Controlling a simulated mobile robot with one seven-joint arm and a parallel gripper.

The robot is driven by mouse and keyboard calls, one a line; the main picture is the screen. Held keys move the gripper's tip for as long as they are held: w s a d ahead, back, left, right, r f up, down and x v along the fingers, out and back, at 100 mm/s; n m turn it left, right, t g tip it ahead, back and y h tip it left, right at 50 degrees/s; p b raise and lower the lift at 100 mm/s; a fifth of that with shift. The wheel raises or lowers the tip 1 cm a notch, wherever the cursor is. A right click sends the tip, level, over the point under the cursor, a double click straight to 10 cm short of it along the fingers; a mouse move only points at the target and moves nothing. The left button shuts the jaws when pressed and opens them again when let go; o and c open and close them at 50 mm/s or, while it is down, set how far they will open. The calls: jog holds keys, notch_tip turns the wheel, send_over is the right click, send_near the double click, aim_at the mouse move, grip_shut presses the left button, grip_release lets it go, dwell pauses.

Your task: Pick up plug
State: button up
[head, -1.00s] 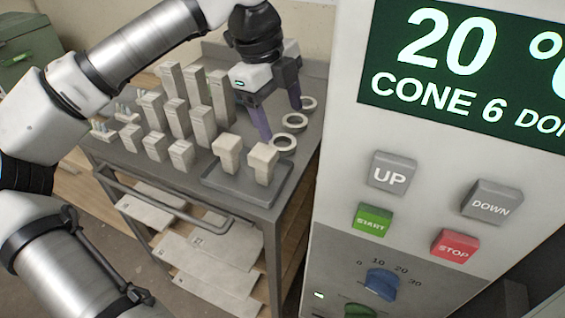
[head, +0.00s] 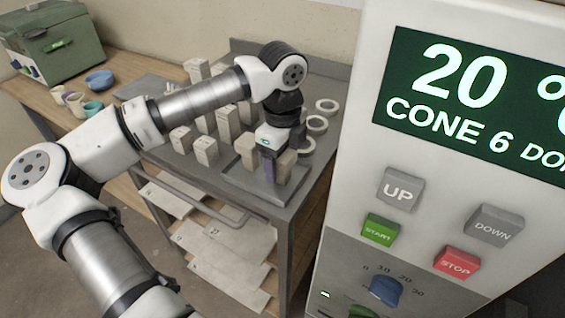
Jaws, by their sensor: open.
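Two pale, T-shaped blocks, which look like plugs, stand on the grey tray (head: 228,172) at the front of the cart top. The left plug (head: 246,149) stands upright and free. The right plug is mostly hidden by my gripper (head: 277,176). My gripper points down at the right plug's place, its purple fingers open. I cannot tell whether the fingers touch it.
Several tall pale blocks (head: 205,148) stand left of and behind the tray. Pale rings (head: 316,124) lie to the right of my gripper. The kiln panel (head: 450,150) rises close on the right. A green box (head: 62,48) and small cups stand at the far left.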

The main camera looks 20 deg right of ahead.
aim_at(282, 168)
jog(key=shift+w+f+p, duration=0.15)
jog(key=shift+f+p, duration=0.2)
jog(key=shift+f, duration=1.25)
jog(key=c, duration=1.1)
jog(key=shift+r, duration=0.1)
